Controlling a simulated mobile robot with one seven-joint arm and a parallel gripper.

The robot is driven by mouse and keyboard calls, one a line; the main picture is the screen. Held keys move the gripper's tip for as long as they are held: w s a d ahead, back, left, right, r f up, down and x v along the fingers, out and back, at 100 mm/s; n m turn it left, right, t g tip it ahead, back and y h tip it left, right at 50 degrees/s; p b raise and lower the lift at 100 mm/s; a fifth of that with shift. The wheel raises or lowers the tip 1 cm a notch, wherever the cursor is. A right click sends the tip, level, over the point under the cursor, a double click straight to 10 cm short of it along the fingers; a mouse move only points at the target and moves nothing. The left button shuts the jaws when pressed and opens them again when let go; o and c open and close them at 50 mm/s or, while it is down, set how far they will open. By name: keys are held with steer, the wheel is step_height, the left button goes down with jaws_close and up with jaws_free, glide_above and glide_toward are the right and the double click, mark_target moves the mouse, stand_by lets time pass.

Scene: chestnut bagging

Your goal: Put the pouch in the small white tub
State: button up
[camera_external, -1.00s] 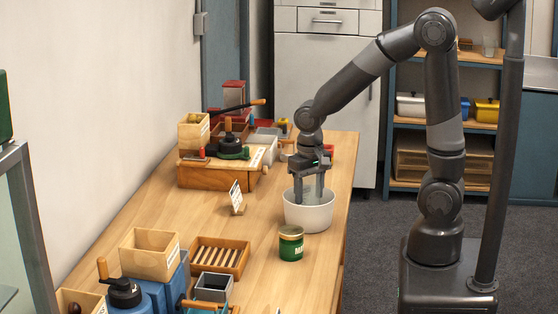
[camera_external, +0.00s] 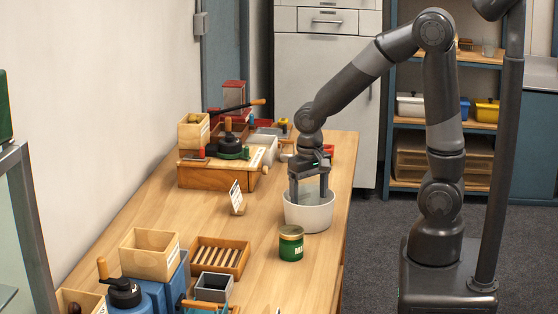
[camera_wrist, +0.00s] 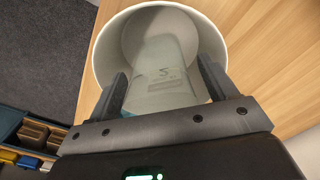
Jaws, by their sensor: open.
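The small white tub (camera_external: 309,217) stands on the wooden table near its right edge. In the wrist view its pale rim (camera_wrist: 99,52) surrounds the pouch. The pouch (camera_wrist: 163,72) is pale grey-green and translucent with dark print, and it lies inside the tub, leaning along the wall. In the external view only a bit of it shows between the fingers. My gripper (camera_external: 310,196) points down into the tub from above. In the wrist view its two fingers (camera_wrist: 163,88) are apart, one on each side of the pouch's near end, with a gap visible on the left.
A green can (camera_external: 291,243) stands just in front of the tub. A small white sign (camera_external: 236,194) stands left of it. A slatted wooden tray (camera_external: 219,256) and a wooden box (camera_external: 149,254) are at the front left. Bare table lies between the sign and the tub.

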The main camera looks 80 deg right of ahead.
stand_by(0.8)
steer(key=s+a+r+n+t, duration=0.2)
steer(key=s+a+r+n, duration=0.1)
steer(key=r, duration=0.5)
steer(key=s+a+r+n+t, duration=0.3)
steer(key=s+r+n, duration=0.3)
steer(key=s+r, duration=0.2)
steer(key=shift+r+t, duration=0.3)
steer(key=shift+r, duration=0.05)
